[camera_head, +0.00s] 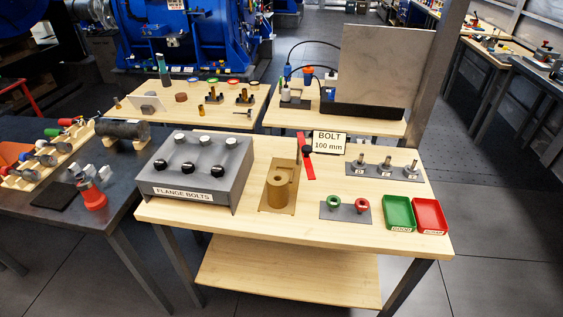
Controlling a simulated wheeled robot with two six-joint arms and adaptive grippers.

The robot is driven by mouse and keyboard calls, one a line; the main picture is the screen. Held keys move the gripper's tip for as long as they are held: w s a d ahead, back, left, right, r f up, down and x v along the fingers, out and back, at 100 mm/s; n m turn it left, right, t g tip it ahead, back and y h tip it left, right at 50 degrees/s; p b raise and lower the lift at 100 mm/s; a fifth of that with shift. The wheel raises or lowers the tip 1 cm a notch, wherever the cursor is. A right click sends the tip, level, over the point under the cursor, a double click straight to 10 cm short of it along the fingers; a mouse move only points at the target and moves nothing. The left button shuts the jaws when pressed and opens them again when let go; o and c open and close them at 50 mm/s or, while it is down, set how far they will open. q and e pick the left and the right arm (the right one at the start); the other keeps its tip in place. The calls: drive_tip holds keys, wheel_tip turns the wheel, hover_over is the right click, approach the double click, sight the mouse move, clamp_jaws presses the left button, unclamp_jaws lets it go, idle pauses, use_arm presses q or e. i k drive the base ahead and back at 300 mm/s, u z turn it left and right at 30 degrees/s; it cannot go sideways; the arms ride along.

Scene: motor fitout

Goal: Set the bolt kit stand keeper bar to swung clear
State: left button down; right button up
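A brown stand (279,186) with a round, bored cylinder on a flat base plate sits in the middle of the near wooden table. An upright post (298,160) rises at its back right. A red bar (309,170) with a black knob meets this post near its top. The bar runs steeply, from upper left to lower right, and looks to lie off to the right of the cylinder's bore. I take this to be the keeper bar; its exact angle in depth is hard to tell. Neither of my grippers is in view.
A grey "FLANGE BOLTS" rack (196,172) stands left of the stand. A "BOLT 100 mm" sign (330,142) is behind. To the right are a plate with upright studs (385,170), a plate with two rings (345,210), a green tray (398,228) and a red tray (430,231).

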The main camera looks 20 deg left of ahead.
sight(305, 149)
drive_tip(key=k, duration=0.15)
drive_tip(key=u, duration=1)
drive_tip(key=i, duration=0.65)
drive_tip(key=z, duration=1.15)
